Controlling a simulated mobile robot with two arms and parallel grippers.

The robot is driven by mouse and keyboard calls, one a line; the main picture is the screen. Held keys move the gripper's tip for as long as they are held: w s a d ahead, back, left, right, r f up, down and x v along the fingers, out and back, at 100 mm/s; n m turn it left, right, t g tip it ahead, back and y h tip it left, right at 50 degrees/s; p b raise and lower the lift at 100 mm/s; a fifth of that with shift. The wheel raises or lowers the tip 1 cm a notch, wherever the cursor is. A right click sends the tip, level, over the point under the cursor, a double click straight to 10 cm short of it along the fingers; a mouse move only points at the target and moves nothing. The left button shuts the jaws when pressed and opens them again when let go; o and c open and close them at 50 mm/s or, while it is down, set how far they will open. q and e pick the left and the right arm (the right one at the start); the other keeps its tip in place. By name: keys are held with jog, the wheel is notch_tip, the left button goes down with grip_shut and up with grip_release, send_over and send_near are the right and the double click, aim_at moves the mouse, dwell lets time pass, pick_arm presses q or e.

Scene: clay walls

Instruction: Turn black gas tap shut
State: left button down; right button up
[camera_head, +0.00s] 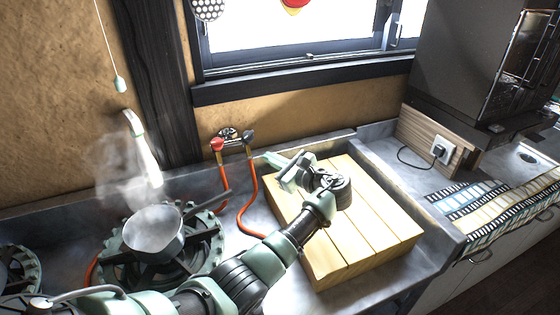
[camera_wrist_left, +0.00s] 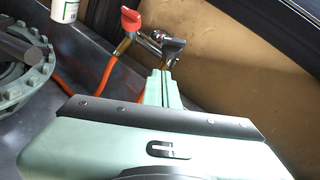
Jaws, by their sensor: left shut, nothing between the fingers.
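The black gas tap (camera_head: 249,136) is the right one of two handles on a metal fitting on the clay wall. It also shows in the left wrist view (camera_wrist_left: 173,44), just beyond my fingertips. The red tap (camera_head: 217,144) is to its left, also visible in the left wrist view (camera_wrist_left: 131,19). My left gripper (camera_head: 260,158) is shut and empty, just below and right of the black tap. In the left wrist view its fingers (camera_wrist_left: 160,78) are together and point toward that tap. I cannot tell whether they touch it. My right gripper is not in view.
Orange hoses (camera_head: 249,205) run down from the taps. A steaming pan (camera_head: 153,232) sits on a green burner ring (camera_head: 205,245) at the left. A wooden slatted board (camera_head: 365,240) lies under my left arm. A window (camera_head: 300,40) is above.

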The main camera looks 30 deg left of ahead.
aim_at(244, 141)
pick_arm(q)
jog(key=a, duration=0.2)
jog(key=w+a+p, duration=0.1)
jog(key=a+r, duration=0.1)
jog(key=a, duration=0.1)
jog(key=shift+w+a+r+p, duration=0.1)
jog(key=shift+w+a+p, duration=0.15)
jog(key=shift+a+p, duration=0.1)
jog(key=shift+a+r, duration=0.25)
jog(key=shift+a, duration=0.25)
